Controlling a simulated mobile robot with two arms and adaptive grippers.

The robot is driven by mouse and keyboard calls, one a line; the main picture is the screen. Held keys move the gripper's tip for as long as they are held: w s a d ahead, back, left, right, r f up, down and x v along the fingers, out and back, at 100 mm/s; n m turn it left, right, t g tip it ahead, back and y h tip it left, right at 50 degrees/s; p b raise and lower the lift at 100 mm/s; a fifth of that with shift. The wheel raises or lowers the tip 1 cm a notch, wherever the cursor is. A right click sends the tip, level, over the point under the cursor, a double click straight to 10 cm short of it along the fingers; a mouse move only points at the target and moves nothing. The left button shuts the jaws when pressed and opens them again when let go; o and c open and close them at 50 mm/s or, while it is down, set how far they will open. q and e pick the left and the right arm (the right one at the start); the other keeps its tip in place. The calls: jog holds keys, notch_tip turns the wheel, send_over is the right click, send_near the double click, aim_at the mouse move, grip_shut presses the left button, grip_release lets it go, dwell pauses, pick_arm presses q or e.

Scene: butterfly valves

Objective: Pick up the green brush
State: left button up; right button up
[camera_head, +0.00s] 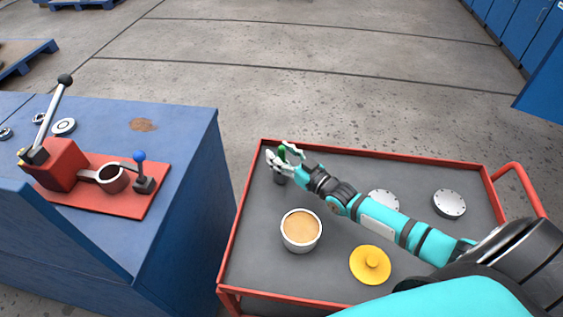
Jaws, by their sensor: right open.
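The green brush (281,152) stands near the far left corner of the red-rimmed cart (339,281). Only a small green part of it shows; my gripper hides much of the rest. A dark, cup-like shape (280,178) shows just below it. My right gripper (281,156) is open, with its fingers around or right beside the green part. I cannot tell whether they touch it. My left gripper is not in view.
On the cart are a cup of tan contents (301,229), a yellow knobbed disc (371,264) and two grey discs, one at the right (449,203). A blue bench (189,165) at left carries a red lever fixture (62,165).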

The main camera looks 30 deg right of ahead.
grip_shut()
dwell(0.6)
